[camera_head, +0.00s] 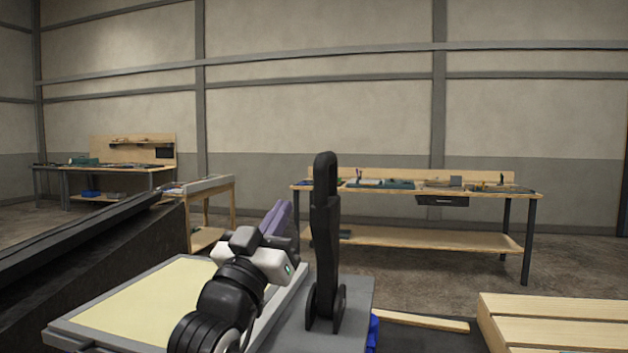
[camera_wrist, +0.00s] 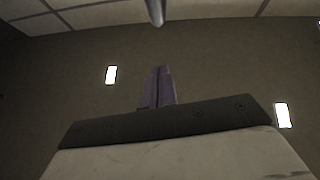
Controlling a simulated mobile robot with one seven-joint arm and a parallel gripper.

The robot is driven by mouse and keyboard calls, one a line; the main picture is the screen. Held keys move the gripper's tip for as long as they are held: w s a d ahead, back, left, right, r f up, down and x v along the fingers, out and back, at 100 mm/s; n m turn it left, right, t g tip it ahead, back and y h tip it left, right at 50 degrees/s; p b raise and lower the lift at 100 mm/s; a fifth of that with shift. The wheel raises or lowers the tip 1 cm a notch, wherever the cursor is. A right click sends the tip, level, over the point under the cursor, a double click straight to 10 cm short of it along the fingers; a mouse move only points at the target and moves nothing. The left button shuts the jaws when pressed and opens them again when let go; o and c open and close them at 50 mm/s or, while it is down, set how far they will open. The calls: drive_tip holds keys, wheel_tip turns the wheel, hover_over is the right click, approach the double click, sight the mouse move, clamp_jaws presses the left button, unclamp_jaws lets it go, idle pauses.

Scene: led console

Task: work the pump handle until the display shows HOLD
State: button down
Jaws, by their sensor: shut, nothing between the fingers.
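The black pump handle (camera_head: 325,235) stands upright in the head view, with a loop at its top and a forked foot on a grey surface. My gripper (camera_head: 284,206) is just left of the handle in the picture, with its purple fingers pointing up and away. The fingers are shut and empty; they also show closed together in the wrist view (camera_wrist: 160,72). A gap shows between the fingers and the handle, but its depth is hard to tell. No display with readable text is in either view.
A cream panel in a grey frame (camera_head: 128,309) lies left of the handle, partly behind my arm. A dark sloped structure (camera_head: 90,255) is at left. Slatted wood (camera_head: 555,325) is at lower right. Workbenches (camera_head: 420,242) stand farther back by the wall.

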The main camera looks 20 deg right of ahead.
sight(319, 162)
drive_tip(key=shift+w+d+f+p+x, duration=0.3)
drive_tip(key=shift+p+x, duration=0.55)
drive_tip(key=shift+x, duration=1.3)
drive_tip(key=shift+w+a+f+p+x, duration=0.1)
drive_tip(key=shift+f+p+x, duration=0.55)
drive_tip(key=shift+x, duration=1.5)
drive_tip(key=shift+w+d+f+p+x, duration=0.1)
drive_tip(key=shift+w+d+p+x, duration=0.1)
drive_tip(key=shift+p+x, duration=1.45)
drive_tip(key=shift+w+d+r+b, duration=0.25)
drive_tip(key=shift+d+b, duration=0.05)
drive_tip(key=shift+b, duration=0.25)
